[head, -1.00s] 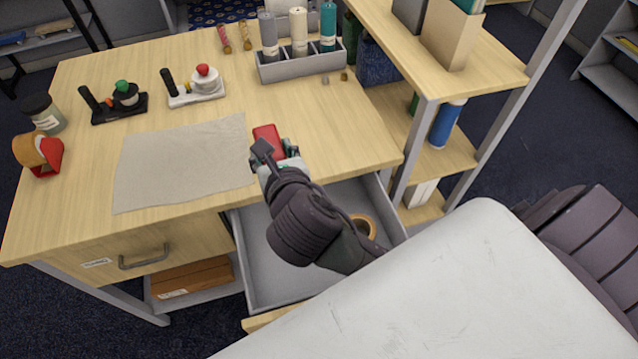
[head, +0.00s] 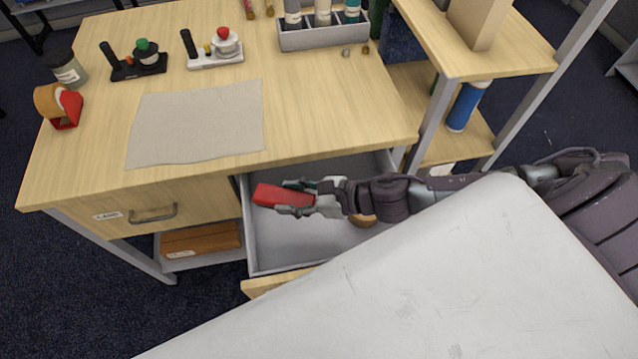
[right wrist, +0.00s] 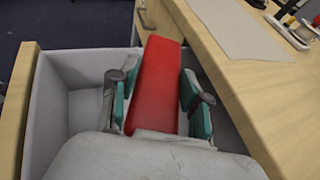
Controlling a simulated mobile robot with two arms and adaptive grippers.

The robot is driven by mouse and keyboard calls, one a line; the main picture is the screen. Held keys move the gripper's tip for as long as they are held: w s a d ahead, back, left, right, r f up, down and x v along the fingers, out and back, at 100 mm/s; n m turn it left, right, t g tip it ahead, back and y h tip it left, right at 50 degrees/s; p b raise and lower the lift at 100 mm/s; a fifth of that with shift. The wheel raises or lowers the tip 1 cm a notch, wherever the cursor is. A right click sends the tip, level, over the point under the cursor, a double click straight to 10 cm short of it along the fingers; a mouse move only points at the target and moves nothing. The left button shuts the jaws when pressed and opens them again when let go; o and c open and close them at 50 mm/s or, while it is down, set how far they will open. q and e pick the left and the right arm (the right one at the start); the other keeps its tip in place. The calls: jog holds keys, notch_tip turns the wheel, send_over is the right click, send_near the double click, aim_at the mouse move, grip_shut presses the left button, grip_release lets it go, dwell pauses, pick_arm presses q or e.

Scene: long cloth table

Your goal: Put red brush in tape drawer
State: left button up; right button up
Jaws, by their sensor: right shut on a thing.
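The red brush (head: 268,195) is held by my right gripper (head: 297,197), over the left part of the open drawer (head: 262,258). In the right wrist view the red brush (right wrist: 158,85) lies between the two teal-padded fingers of the right gripper (right wrist: 160,100). I cannot tell whether the brush touches the drawer floor. A roll of tan tape (head: 363,220) is in the drawer, partly hidden behind my right arm. My left gripper is not in view.
A grey cloth (head: 195,122) lies on the table (head: 330,100) above the drawer. A closed labelled drawer (head: 150,214) is to the left. A tape dispenser (head: 60,105), two stands and a grey holder (head: 322,38) are on the tabletop. A shelf leg (head: 432,125) rises at right.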

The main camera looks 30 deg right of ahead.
send_over(299, 229)
jog(key=shift+y, duration=0.3)
notch_tip(299, 229, down, 7)
jog(key=shift+s+r+b, duration=0.1)
jog(key=shift+r+b, duration=0.1)
jog(key=shift+b, duration=0.2)
jog(key=shift+f, duration=2.4)
jog(key=shift+f, duration=0.1)
jog(key=o, duration=0.7)
jog(key=shift+f+b, duration=0.1)
jog(key=shift+b, duration=0.25)
jog(key=o, duration=0.5)
